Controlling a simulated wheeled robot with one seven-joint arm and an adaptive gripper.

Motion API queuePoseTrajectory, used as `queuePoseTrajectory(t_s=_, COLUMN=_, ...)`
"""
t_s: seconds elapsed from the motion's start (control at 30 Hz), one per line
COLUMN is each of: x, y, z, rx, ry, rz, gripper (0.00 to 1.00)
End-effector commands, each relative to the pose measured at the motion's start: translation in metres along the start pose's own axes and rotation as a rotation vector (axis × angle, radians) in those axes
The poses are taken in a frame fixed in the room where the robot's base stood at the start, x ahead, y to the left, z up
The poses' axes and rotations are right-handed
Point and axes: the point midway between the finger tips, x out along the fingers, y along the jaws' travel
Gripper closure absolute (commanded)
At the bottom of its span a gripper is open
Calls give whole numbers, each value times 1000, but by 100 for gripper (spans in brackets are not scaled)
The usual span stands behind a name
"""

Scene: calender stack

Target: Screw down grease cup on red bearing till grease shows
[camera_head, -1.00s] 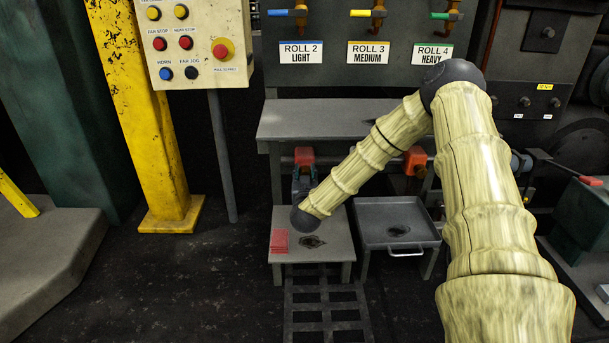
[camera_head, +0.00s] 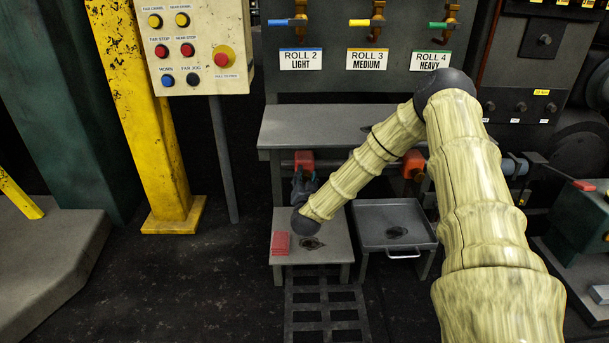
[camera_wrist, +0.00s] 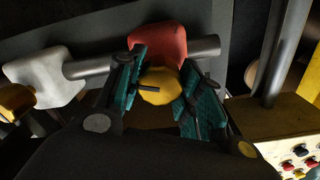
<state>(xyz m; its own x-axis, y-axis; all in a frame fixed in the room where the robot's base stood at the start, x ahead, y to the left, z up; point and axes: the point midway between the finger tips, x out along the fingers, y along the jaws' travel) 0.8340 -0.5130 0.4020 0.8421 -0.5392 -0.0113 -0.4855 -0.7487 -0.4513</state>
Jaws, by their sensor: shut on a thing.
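The red bearing (camera_wrist: 158,42) sits on a grey shaft in the upper middle of the wrist view. It also shows in the head view (camera_head: 304,160), under the grey shelf. A round yellow grease cup (camera_wrist: 159,84) with a small dark bar across it lies in front of the red bearing. My gripper (camera_wrist: 162,88) is shut on the grease cup, with one teal finger pad on each side of it. I cannot see any grease at the bearing.
A white bearing (camera_wrist: 46,76) sits on the same shaft to the left in the wrist view. An orange bearing (camera_head: 413,163) is right of the red one.

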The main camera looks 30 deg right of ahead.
Motion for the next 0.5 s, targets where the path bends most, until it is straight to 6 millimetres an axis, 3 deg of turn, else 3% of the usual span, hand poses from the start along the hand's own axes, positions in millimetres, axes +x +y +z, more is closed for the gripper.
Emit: queuePoseTrajectory(t_s=0.5, x=-1, y=0, z=0, rx=196, ry=-6, rz=-1, gripper=87)
